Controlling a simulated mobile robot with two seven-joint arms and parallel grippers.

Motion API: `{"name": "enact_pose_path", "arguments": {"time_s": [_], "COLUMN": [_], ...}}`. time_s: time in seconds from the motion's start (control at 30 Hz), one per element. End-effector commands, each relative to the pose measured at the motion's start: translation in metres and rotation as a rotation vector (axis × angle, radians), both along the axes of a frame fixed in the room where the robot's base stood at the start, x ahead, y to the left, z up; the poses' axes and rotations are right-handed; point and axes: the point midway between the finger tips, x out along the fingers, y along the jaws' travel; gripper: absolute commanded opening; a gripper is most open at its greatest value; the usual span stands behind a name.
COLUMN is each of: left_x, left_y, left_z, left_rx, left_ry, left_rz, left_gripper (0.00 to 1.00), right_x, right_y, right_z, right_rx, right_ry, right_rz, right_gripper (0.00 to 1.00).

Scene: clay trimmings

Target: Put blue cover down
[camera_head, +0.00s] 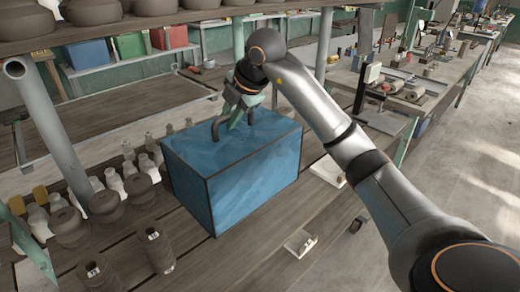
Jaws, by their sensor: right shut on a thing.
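The blue cover (236,174) is a box-shaped, semi-clear blue cover with dark edges and a dark handle on top. It is upright over the wooden table; I cannot tell whether its lower edge touches the boards. My right gripper (238,118) is above the cover, shut on its handle. My right arm reaches in from the lower right. What is under or behind the cover is hidden. My left gripper is not in view.
White bottles and dark clay pots (72,225) stand left of the cover. Two dark spools (157,248) stand at the front left. A small white block (300,242) lies to the front right. A shelf post (47,135) rises at the left, under a shelf with pots.

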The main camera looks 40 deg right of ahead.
Motion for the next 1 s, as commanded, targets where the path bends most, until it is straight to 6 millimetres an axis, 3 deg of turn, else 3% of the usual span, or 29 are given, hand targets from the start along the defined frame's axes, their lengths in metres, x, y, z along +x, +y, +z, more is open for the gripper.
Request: {"name": "enact_pose_path", "arguments": {"time_s": [0.1, 0.5, 0.83, 0.87, 1.0], "left_x": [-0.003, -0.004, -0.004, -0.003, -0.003], "left_y": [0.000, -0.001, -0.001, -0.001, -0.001], "left_z": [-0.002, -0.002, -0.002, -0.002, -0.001], "left_rx": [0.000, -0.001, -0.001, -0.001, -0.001], "left_ry": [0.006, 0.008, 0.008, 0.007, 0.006], "left_rz": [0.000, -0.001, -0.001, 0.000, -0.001], "left_gripper": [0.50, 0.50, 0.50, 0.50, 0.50], "right_x": [0.000, -0.001, 0.000, 0.000, 0.000], "right_y": [-0.001, -0.001, 0.000, 0.000, 0.000], "right_z": [-0.022, -0.071, -0.080, -0.081, -0.081], "right_rx": [0.000, -0.001, -0.001, -0.001, -0.001], "right_ry": [0.001, 0.001, -0.003, 0.000, 0.000], "right_rz": [-0.001, -0.001, -0.001, -0.001, -0.001], "right_gripper": [0.00, 0.00, 0.00, 0.25, 0.41]}}
